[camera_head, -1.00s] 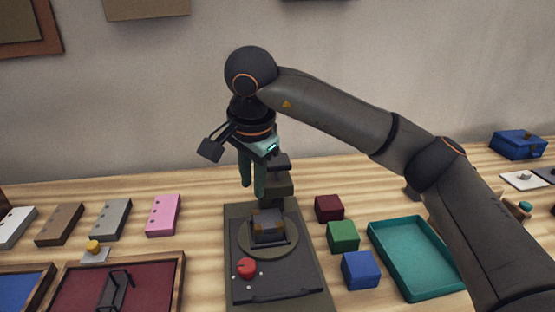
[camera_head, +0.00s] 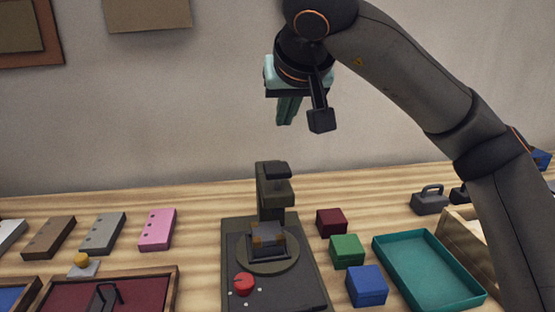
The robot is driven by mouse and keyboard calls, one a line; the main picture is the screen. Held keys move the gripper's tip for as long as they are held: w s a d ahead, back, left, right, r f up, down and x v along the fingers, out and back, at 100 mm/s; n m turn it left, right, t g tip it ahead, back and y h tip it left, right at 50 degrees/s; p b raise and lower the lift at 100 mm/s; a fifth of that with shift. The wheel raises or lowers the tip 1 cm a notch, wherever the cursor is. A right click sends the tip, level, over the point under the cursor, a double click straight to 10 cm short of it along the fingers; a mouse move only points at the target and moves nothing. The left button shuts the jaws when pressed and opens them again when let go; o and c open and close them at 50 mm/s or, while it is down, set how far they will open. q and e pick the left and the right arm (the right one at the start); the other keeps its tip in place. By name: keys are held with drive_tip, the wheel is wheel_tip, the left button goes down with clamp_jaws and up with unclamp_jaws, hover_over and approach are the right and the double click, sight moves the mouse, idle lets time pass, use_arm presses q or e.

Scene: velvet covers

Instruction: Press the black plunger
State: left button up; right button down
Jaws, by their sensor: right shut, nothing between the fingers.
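An olive press (camera_head: 268,195) stands upright at the back of a dark base plate in the middle of the table. A black block at the top of its head, seemingly the black plunger (camera_head: 278,169), faces up and is uncovered. A round turntable (camera_head: 283,262) in front of the press carries a small grey block with tan corners (camera_head: 267,238). My right gripper (camera_head: 286,123) has teal fingers pointing down. It is shut and empty, in the air above the press, clearly apart from it. My left gripper is not in view.
A red button (camera_head: 244,284) sits on the base plate's front left. Dark red (camera_head: 331,222), green (camera_head: 346,251) and blue (camera_head: 367,285) cubes stand to the right, beside a teal tray (camera_head: 375,246). Pink, grey and brown blocks lie left. A grey weight (camera_head: 430,200) stands farther right.

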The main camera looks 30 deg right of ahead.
drive_tip(key=b, duration=0.1)
hover_over(275, 165)
drive_tip(key=s, duration=0.3)
drive_tip(key=f, duration=0.4)
drive_tip(key=a+f, duration=0.1)
drive_tip(key=f, duration=0.2)
drive_tip(key=shift+s, duration=0.1)
drive_tip(key=f, duration=0.2)
drive_tip(key=shift+w+d+f+b, duration=0.15)
drive_tip(key=shift+w+f+b, duration=0.05)
drive_tip(key=shift+f+b, duration=0.15)
drive_tip(key=shift+f, duration=0.75)
